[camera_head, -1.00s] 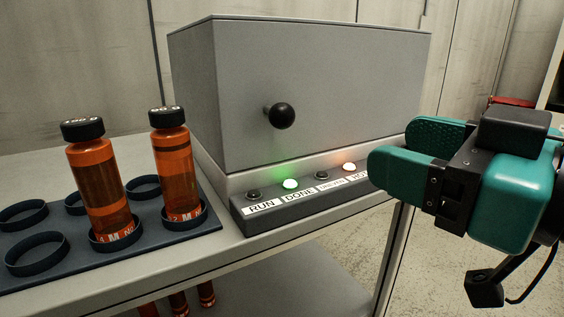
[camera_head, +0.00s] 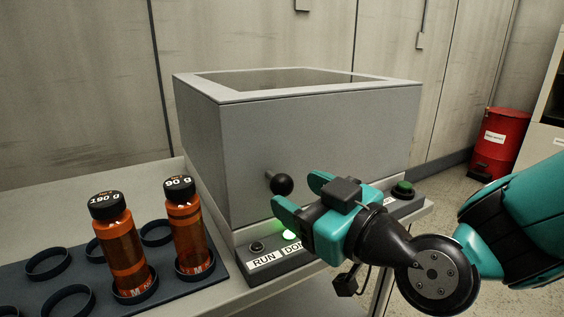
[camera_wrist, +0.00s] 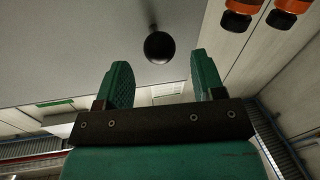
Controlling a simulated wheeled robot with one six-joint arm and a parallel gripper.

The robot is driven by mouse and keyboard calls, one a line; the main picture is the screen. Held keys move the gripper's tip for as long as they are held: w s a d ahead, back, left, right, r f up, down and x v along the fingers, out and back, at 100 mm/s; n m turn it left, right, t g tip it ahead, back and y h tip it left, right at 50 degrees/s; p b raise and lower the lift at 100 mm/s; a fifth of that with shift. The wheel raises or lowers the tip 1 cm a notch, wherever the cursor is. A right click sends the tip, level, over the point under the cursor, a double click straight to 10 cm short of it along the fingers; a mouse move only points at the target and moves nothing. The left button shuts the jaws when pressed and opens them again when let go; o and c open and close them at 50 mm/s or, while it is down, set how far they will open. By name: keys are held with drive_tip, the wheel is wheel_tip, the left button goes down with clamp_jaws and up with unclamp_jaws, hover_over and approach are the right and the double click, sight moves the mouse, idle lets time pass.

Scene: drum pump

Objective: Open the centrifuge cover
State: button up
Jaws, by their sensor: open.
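The centrifuge is a large grey box (camera_head: 235,150) on the bench, with a raised rim around a sunken top. A black ball knob (camera_head: 281,185) sticks out of its front face. My gripper (camera_head: 300,196) is open and empty, just right of the knob and close to it in the head view. In the wrist view the knob (camera_wrist: 158,47) lies just beyond the gap between my two green fingertips (camera_wrist: 162,75), with no visible contact. The front face is upright and no opened gap shows along it.
A button panel (camera_head: 263,259) below the box has a lit green lamp, and my gripper hides part of its labels. Two orange bottles (camera_head: 122,247) (camera_head: 189,230) stand in a dark ring rack (camera_head: 210,285) at left. A red bin (camera_head: 499,143) stands far right.

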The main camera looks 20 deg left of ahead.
sight(290, 190)
drive_tip(key=shift+p+x, duration=0.6)
drive_tip(key=shift+x, duration=1.7)
drive_tip(key=shift+c, duration=0.2)
